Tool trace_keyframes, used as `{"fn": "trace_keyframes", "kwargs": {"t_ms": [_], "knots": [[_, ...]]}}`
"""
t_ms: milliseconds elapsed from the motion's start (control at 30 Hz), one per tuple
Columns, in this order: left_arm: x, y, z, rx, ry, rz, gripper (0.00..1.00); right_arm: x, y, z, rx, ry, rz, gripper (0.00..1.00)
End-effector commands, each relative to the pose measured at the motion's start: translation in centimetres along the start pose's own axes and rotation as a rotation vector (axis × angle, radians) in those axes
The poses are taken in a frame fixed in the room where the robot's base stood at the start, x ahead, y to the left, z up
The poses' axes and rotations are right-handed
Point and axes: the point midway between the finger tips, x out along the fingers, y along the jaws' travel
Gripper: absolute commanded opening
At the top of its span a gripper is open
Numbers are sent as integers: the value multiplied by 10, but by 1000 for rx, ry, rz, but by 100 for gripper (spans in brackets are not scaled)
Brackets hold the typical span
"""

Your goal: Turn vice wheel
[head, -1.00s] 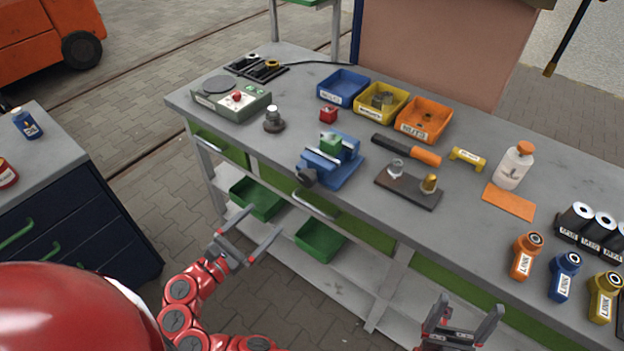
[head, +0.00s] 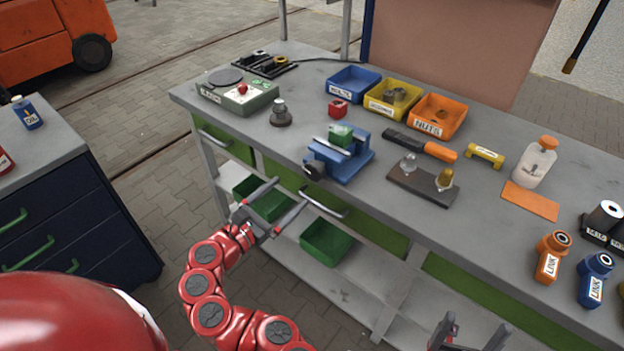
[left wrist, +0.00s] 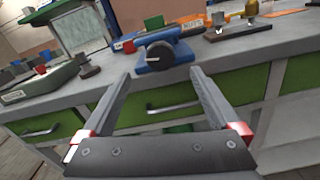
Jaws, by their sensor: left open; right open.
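The blue vice (head: 341,157) stands at the front edge of the grey workbench, with a green block (head: 341,135) at its jaws. Its dark round wheel (head: 315,170) faces the front, over the bench edge. In the left wrist view the wheel (left wrist: 160,54) shows with a light handle, beyond and between my fingertips. My left gripper (head: 291,191) is open and empty, in front of the bench, below and left of the wheel, apart from it. My right gripper (head: 472,335) is open and empty at the bottom edge of the head view, partly cut off.
Drawer handles (head: 322,204) stick out below the bench edge. Green bins (head: 326,242) sit on the lower shelf.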

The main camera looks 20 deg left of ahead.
Motion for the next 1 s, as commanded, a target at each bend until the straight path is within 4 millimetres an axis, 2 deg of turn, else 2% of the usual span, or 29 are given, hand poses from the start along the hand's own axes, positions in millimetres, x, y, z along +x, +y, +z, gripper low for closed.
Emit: {"fn": "trace_keyframes", "kwargs": {"t_ms": [33,300,500,667,933,967,1000], "knots": [[11,-1,4,0,-1,-8,96,5,0,-1,0,1,0,86],[62,0,4,2,0,-4,96,12,1,-2,0,0,0,86],[90,-1,3,1,1,-6,96,15,1,-3,0,1,0,86],[99,-1,2,-1,1,-2,96,16,1,-3,0,0,0,86],[100,0,1,-1,1,-1,96,16,1,-3,0,0,0,86],[100,0,1,-1,1,-1,94,16,1,-3,0,0,0,86],[100,0,1,0,1,-1,87,16,1,-3,0,0,0,86]]}}
